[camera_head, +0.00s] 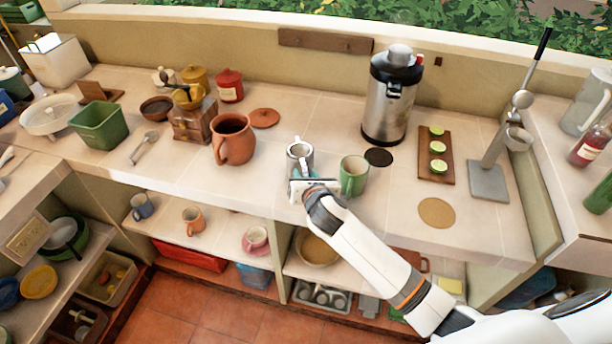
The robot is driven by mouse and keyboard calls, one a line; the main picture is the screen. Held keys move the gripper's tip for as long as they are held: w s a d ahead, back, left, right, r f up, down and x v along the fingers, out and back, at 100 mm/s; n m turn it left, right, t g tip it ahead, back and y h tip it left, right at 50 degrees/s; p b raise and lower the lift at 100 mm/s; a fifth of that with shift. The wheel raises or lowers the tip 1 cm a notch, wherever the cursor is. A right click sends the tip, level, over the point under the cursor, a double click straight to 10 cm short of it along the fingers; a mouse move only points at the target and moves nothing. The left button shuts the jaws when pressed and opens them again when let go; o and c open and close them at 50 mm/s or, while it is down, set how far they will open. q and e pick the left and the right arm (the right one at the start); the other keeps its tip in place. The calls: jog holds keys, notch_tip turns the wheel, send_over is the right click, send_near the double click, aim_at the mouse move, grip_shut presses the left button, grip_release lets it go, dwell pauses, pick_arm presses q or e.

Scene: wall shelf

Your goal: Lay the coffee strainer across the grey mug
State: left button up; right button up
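A small grey, shiny cup-like thing (300,153), which looks like the grey mug, stands upright on the counter left of the green mug. My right gripper (302,182) is just in front of it, low over the counter. The gripper hides the mug's lower front, and I cannot tell whether they touch. A bit of teal shows between the gripper and the mug; I cannot tell what it belongs to. I cannot clearly make out the coffee strainer. The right fingers are too small to show whether they are open or shut. My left gripper is not in view.
The green mug (354,176) stands close on the right. A brown clay jug (233,140) is on the left, and a steel urn (389,105) stands behind to the right. A board with limes (436,168) lies farther right. The counter's front edge (250,207) is near, with shelves below.

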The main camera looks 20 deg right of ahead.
jog(key=b+v, duration=0.1)
jog(key=v, duration=1.1)
dwell(0.4)
